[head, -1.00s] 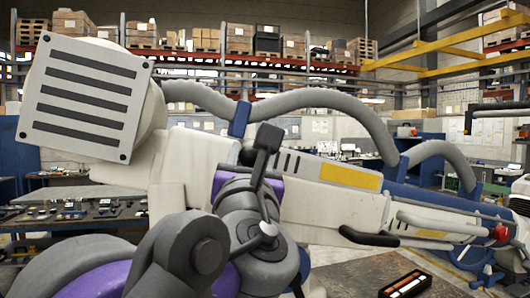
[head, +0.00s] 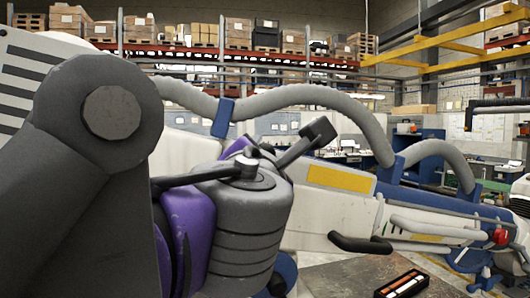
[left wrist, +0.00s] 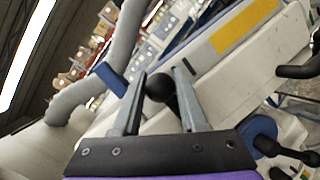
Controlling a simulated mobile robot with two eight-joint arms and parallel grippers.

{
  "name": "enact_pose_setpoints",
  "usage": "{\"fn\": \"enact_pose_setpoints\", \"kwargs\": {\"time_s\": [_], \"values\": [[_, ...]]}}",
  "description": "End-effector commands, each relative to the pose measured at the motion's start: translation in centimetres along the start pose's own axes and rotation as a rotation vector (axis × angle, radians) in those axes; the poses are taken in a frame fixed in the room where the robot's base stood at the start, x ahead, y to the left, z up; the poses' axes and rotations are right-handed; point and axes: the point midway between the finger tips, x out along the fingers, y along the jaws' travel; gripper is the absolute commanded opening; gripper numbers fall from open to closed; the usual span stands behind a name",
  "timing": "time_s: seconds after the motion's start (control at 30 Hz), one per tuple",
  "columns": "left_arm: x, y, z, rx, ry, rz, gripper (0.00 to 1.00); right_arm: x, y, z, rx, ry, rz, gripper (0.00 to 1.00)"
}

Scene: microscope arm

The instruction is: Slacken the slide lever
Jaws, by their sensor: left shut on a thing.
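The slide lever shows in the left wrist view as a dark round knob (left wrist: 158,88) on a short dark stem, against the white microscope arm (left wrist: 235,85). My left gripper (left wrist: 160,72) has one finger on each side of the knob and is shut on it. My right gripper is in neither view.
A grey hose (head: 290,95) arches over the arm, held by blue clips. A black bent handle (head: 360,243) and a red knob (head: 500,236) sit to the right. An orange-marked tray (head: 402,285) lies below.

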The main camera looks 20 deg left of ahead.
Motion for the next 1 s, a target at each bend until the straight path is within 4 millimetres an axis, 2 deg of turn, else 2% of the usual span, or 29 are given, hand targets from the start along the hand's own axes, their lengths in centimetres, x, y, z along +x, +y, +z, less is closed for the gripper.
{"fn": "enact_pose_setpoints", "kwargs": {"time_s": [0.5, 0.53, 0.67, 1.0], "values": [[0.05, -0.33, -0.05, 0.013, 0.006, -0.01, 0.0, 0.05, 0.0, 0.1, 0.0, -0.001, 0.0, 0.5], [0.05, -0.34, -0.05, 0.012, 0.006, -0.01, 0.47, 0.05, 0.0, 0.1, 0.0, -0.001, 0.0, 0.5], [0.05, -0.3, -0.03, 0.013, 0.005, -0.01, 0.71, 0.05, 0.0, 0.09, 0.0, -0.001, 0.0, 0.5], [0.06, -0.21, 0.02, 0.014, 0.004, -0.008, 0.71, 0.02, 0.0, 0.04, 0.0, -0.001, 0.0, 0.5]]}}
